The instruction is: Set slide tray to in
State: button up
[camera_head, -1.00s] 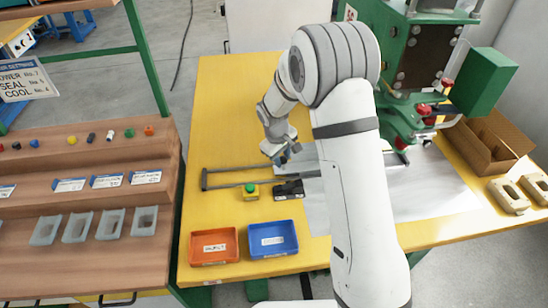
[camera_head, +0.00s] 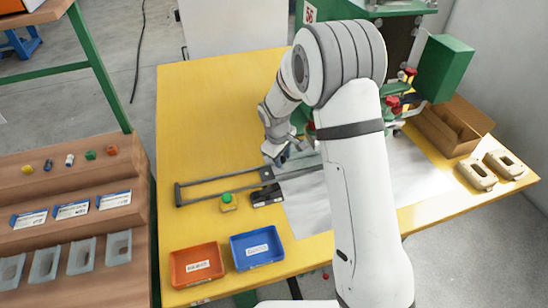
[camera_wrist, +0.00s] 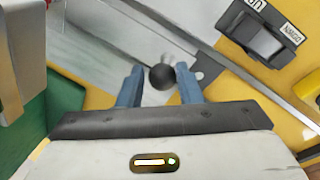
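A black round knob (camera_wrist: 162,77) shows in the wrist view, set on a grey metal strip of the slide tray. My gripper (camera_wrist: 158,84) is open, with a blue-grey finger on each side of the knob and small gaps. In the head view my gripper (camera_head: 278,157) is low over the slide rails (camera_head: 218,178), which lie on the yellow table and run right towards the green press (camera_head: 421,55). The knob is hidden there by my gripper. My arm covers part of the tray and press, so how far in the tray sits cannot be told.
A black switch box (camera_head: 267,196) and a green button (camera_head: 227,199) stand just in front of the rails. Orange (camera_head: 196,265) and blue (camera_head: 257,247) bins are at the front edge. A cardboard box (camera_head: 452,126) is at right. The table's back left is clear.

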jog(key=shift+o, duration=0.7)
jog(key=shift+d, duration=0.2)
jog(key=shift+o, duration=1.2)
jog(key=shift+a, duration=0.15)
jog(key=r, duration=0.4)
jog(key=s+r, duration=0.1)
jog(key=r, duration=0.1)
jog(key=shift+a+r, duration=0.25)
jog(key=shift+a, duration=0.15)
jog(key=shift+s+r, duration=0.1)
jog(key=shift+r, duration=0.5)
